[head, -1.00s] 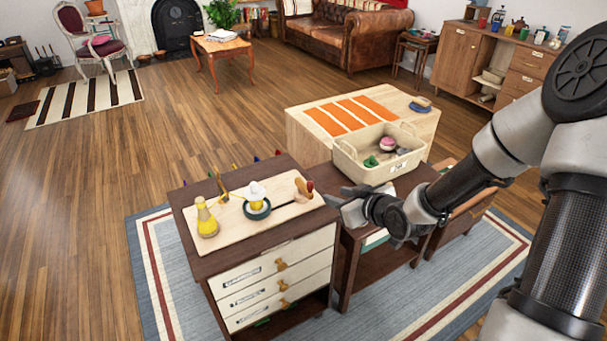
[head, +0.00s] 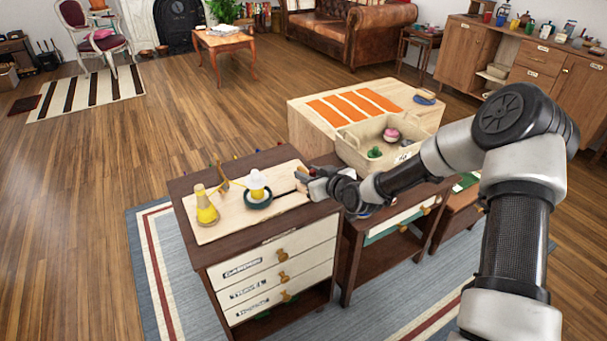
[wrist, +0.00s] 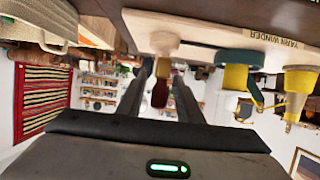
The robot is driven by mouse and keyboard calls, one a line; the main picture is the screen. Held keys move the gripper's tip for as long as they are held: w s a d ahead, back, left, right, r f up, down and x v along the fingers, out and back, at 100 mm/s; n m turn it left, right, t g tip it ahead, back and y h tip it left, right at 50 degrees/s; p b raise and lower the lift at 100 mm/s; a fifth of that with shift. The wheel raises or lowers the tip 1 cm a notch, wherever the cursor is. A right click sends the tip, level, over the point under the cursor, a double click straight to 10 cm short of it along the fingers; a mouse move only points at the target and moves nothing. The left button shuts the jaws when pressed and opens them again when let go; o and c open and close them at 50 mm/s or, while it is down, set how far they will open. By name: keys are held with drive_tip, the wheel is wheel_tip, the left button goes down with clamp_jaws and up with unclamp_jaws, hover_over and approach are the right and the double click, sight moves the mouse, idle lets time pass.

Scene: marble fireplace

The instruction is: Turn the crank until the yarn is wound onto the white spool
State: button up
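The yarn winder's pale board (head: 222,232) lies on top of a dark wooden drawer cabinet. The white spool (head: 257,180) stands upright on a round dark green base (head: 258,199), with yellow around its lower part. A yellow yarn cone (head: 205,212) stands to its left. My gripper (head: 304,179) is at the board's right end and hides most of the crank in the head view. In the upside-down wrist view, the crank's red-brown handle (wrist: 160,93) shows between my two open fingers (wrist: 158,96), with a visible gap on both sides. The crank's pale wooden post (wrist: 163,43) is beyond it.
A cream basket (head: 350,158) with a pink and a green thing stands to the right, beside a light wood chest with orange stripes (head: 300,128). Labelled drawers (head: 272,258) with knobs face front. Open floor lies to the left.

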sight(303, 171)
drive_tip(key=shift+x, duration=1.7)
clamp_jaws()
drive_tip(key=shift+s+a+b, duration=0.1)
drive_tip(key=shift+b, duration=0.3)
